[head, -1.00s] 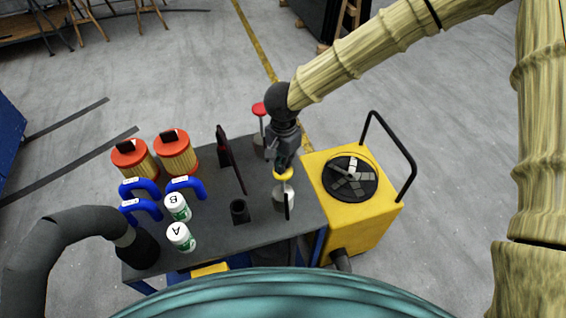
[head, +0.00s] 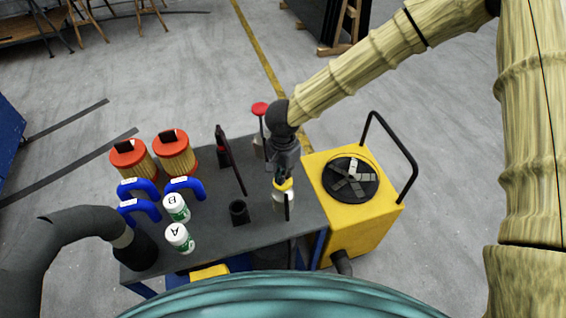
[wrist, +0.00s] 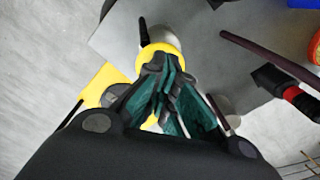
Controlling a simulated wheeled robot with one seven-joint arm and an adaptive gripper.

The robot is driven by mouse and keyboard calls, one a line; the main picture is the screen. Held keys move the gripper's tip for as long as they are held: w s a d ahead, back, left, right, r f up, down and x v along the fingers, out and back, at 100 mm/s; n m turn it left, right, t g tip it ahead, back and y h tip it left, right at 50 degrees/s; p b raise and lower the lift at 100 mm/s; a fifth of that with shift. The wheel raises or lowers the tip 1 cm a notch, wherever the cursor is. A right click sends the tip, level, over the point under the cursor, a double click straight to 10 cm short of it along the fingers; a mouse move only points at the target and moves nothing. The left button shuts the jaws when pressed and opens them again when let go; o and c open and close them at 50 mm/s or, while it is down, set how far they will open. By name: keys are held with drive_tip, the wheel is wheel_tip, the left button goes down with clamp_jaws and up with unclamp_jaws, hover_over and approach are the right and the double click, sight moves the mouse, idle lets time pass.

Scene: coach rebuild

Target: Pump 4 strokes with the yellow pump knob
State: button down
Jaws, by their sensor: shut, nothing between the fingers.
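The yellow pump knob (head: 284,184) tops a pale pump body (head: 283,198) at the right end of the dark table. My gripper (head: 282,176) points down directly over the knob, its fingers shut with nothing between them. In the wrist view the knob (wrist: 158,50) shows as a yellow disc partly covered by my shut fingertips (wrist: 165,68). The fingertips look to be on or just above the knob; I cannot tell whether they touch. The knob's near part is hidden by the fingers.
A red knob (head: 260,108) stands behind my gripper on the dark table (head: 215,235). A dark upright lever (head: 231,165) and a black cup (head: 239,212) stand to the left. Orange-capped filters, blue handles and white bottles fill the left side. A yellow machine (head: 350,220) stands right.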

drive_tip(key=shift+s+f, duration=0.1)
drive_tip(key=shift+f, duration=0.75)
wheel_tip(320, 180, up, 4)
drive_tip(key=p, duration=0.2)
drive_tip(key=shift+f+p, duration=0.25)
drive_tip(key=shift+p, duration=0.15)
wheel_tip(320, 180, up, 9)
drive_tip(key=shift+f, duration=0.15)
drive_tip(key=shift+f, duration=0.1)
idle(0.9)
